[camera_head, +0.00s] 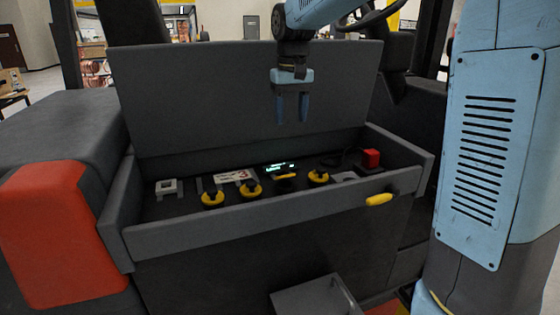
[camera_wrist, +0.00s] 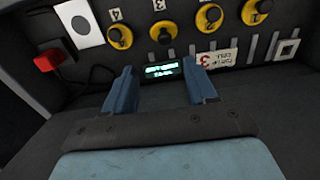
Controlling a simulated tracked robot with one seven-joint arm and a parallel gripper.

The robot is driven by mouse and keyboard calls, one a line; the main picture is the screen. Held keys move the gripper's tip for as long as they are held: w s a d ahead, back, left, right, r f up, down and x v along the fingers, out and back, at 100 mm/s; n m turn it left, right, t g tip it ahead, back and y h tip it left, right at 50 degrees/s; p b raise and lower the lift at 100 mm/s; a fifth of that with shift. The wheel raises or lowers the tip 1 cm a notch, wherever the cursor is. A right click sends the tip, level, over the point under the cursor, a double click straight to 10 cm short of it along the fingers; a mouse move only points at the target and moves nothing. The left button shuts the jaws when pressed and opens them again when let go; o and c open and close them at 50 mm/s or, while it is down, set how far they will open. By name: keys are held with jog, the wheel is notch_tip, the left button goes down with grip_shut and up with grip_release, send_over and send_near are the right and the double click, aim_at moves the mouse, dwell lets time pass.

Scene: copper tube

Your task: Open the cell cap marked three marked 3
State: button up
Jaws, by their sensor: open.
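A row of yellow-and-black cell caps lies in the open compartment. The cap marked 3 (camera_wrist: 163,32) is second from the left in the wrist view, with its number above it. In the head view this cap (camera_head: 285,177) is third from the left, just in front of a lit display (camera_head: 280,167). My gripper (camera_head: 292,120) hangs above the compartment, pointing down, with its two blue fingers apart and nothing between them. It also shows in the wrist view (camera_wrist: 160,78), with the display between the fingertips and the cap beyond them. It is not touching the cap.
The cap marked 4 (camera_wrist: 119,38) and the cap marked 2 (camera_wrist: 209,18) flank cap 3. A white card (camera_wrist: 218,59) with a red 3 lies near the display. A red block (camera_head: 371,158) with a black cable is at the right. The raised lid (camera_head: 210,95) stands behind.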

jog(key=f, duration=0.9)
jog(key=a+f, duration=0.1)
jog(key=f, duration=0.4)
jog(key=shift+w+a+f, duration=0.1)
jog(key=shift+w, duration=0.3)
jog(key=c, duration=1)
jog(key=shift+w+a, duration=0.1)
jog(key=shift+c, duration=0.2)
